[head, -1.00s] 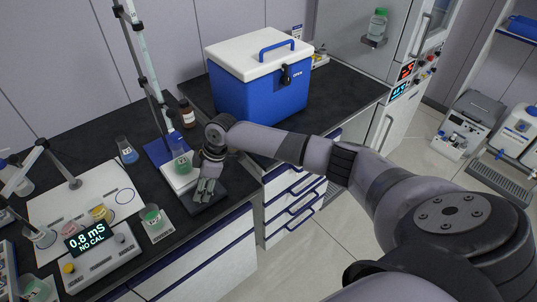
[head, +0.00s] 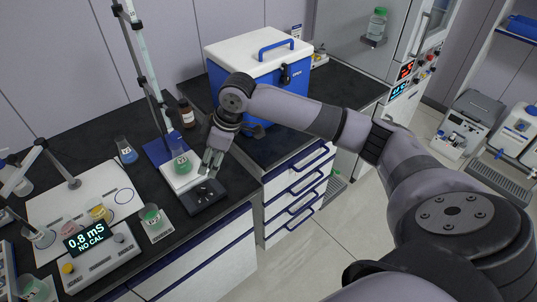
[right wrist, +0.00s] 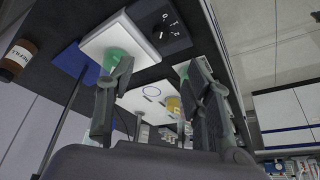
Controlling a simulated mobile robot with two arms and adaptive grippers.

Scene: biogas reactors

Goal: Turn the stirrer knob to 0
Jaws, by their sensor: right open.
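The stirrer has a white plate (head: 183,178) with a beaker of green liquid (head: 180,161) on it. My right gripper (head: 212,164) is open and empty, above the panel and to the right of the beaker, apart from the panel. In the right wrist view, the panel (right wrist: 150,28) with white marks shows beyond the open fingers (right wrist: 163,76). The setting of the stirrer knob is too small to read. My left gripper is not in view.
A stand with a tall rod (head: 147,75) rises behind the stirrer. A beaker (head: 151,216) and a meter reading 0.8 mS (head: 88,237) are in front and to the left. A brown bottle (head: 187,113) and a blue cool box (head: 259,88) stand behind.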

